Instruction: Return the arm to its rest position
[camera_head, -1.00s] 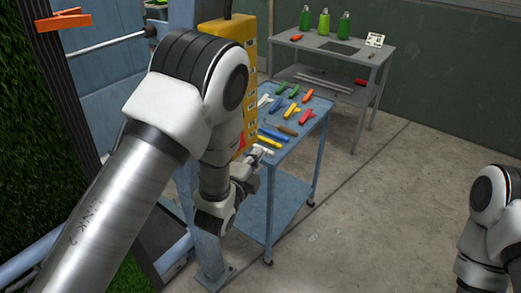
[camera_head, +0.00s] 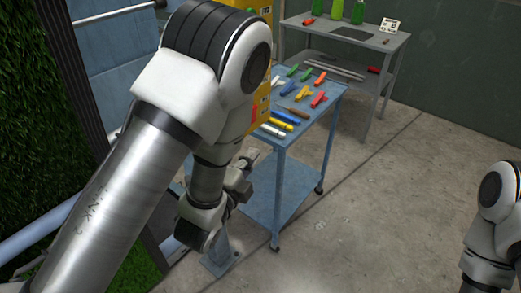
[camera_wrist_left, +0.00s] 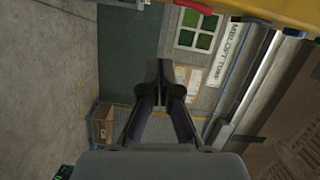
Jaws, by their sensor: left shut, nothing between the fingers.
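My left arm (camera_head: 125,190) reaches in from the left, its elbow bent high and its forearm hanging down. My left gripper (camera_head: 240,184) is at the near left side of the blue cart, below its top. It is partly hidden by my wrist. In the left wrist view the two dark fingers (camera_wrist_left: 165,72) meet at their tips with nothing between them. Part of my right arm (camera_head: 492,225) shows at the right edge; its gripper is out of view.
The blue cart (camera_head: 285,142) holds several coloured tools and stands close to my left gripper. A grey table (camera_head: 345,40) with green bottles stands behind. A turf panel (camera_head: 35,120) rises at the left. Open concrete floor (camera_head: 380,220) lies to the right.

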